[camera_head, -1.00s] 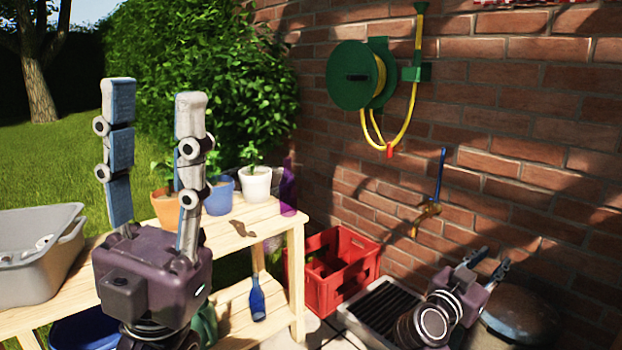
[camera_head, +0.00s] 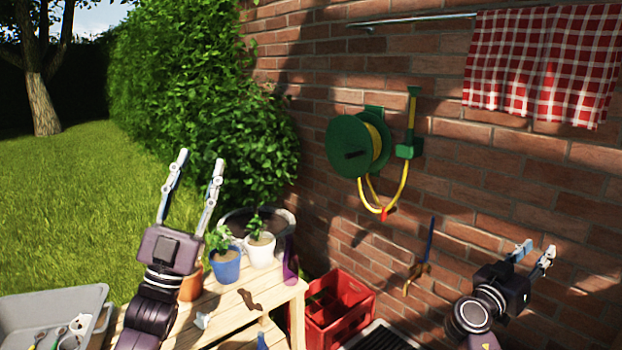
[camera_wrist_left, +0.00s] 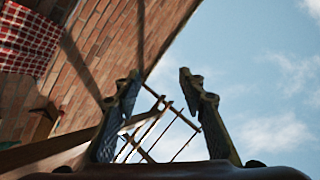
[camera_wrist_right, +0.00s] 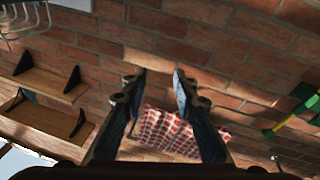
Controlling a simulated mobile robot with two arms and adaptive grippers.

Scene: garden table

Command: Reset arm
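My left gripper (camera_head: 200,173) is raised above the left part of the wooden table in the head view, fingers pointing up. It is open, with nothing between its fingers. In the left wrist view its fingers (camera_wrist_left: 157,85) stand apart against brick wall and sky. My right gripper (camera_head: 536,252) is at the lower right of the head view, in front of the brick wall. In the right wrist view its fingers (camera_wrist_right: 157,82) are apart and empty, with a red-and-white checked cloth (camera_wrist_right: 170,132) visible beyond them.
The wooden table (camera_head: 225,305) holds a blue pot (camera_head: 225,266), a white pot (camera_head: 260,251) and a grey tub (camera_head: 40,304). A red crate (camera_head: 335,309) stands right of it. A green hose reel (camera_head: 352,148) and the checked cloth (camera_head: 545,65) hang on the wall.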

